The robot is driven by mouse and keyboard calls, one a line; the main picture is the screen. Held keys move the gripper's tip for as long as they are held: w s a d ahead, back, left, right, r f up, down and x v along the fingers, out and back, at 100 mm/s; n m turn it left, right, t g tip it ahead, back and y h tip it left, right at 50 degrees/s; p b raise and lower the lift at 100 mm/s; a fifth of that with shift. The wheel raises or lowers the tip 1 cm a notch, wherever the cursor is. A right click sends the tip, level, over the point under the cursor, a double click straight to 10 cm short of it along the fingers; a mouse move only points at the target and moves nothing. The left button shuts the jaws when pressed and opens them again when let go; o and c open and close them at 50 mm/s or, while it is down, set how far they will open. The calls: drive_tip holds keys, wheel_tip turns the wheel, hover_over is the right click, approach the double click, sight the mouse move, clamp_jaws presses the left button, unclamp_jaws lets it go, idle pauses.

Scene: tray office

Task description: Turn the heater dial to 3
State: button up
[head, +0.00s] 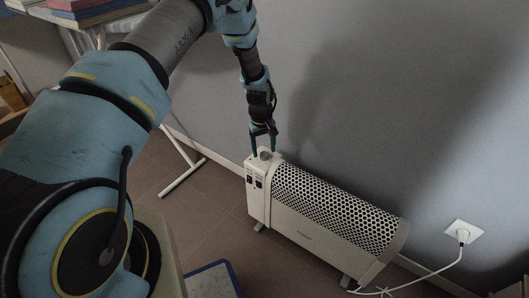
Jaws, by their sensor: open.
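The white heater (312,238) stands on the floor close to the wall, with a dark perforated grille along its upper side. Its small grey dial (265,154) sits on top of the left end. Two dark switches are on the end's front face below it. My gripper (263,150) points down from above, open, with its two fingers on either side of the dial. I cannot tell if they touch it. The dial's numbers and pointer are too small to read.
A white wall socket (463,234) with the heater's plug and cable is at the right. A white-legged table (182,180) with stacked books (85,10) stands at the left. A blue-edged tray-like object (213,281) is at the bottom. The wall rises right behind the heater.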

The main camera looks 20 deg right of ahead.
drive_tip(key=shift+f, duration=0.9)
clamp_jaws()
